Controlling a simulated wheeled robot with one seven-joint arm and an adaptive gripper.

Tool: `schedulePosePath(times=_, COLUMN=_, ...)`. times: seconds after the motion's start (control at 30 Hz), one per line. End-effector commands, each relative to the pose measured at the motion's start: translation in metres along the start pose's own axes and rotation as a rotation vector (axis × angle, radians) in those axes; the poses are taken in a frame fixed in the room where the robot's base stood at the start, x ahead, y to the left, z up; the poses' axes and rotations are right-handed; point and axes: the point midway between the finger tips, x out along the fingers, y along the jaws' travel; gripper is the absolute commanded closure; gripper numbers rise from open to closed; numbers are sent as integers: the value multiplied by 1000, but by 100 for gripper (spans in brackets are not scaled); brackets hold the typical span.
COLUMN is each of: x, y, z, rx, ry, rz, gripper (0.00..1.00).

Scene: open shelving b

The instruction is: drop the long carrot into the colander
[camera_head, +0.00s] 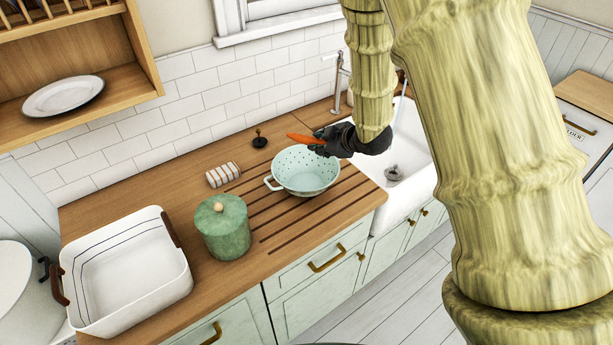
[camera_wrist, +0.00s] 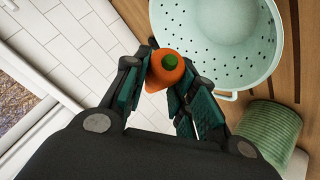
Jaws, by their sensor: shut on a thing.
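The orange carrot (camera_head: 305,138) is held in my gripper (camera_head: 322,141) above the back rim of the colander, with one end sticking out to the left. In the wrist view, the carrot's round end with a green top (camera_wrist: 167,68) sits between the two fingers of my gripper (camera_wrist: 171,82). The pale mint colander (camera_head: 306,172) with holes stands on the wooden counter. It also shows in the wrist view (camera_wrist: 225,55), beyond the carrot and to its right. Its inside looks empty where visible.
A green lidded canister (camera_head: 223,228) stands left of the colander, with a striped roll (camera_head: 222,174) and a dark plug (camera_head: 259,140) behind. A white bin (camera_head: 130,280) is at the left. The white sink (camera_head: 410,150) and tap (camera_head: 338,85) are to the right.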

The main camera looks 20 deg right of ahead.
Motion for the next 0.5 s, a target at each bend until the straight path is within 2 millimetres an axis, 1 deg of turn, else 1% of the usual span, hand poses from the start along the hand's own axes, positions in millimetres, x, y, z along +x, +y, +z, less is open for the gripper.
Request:
schedulePosePath(times=0.03, x=6, y=-5, z=6, rx=0, ry=-1, rz=-1, gripper=98)
schedulePosePath(times=0.2, x=17, y=-14, z=16, rx=0, ry=0, rz=-1, gripper=98)
schedulePosePath(times=0.33, x=22, y=-18, z=20, rx=-1, ry=2, rz=-1, gripper=98)
schedulePosePath(times=0.5, x=23, y=-19, z=21, rx=-1, ry=2, rz=-1, gripper=98)
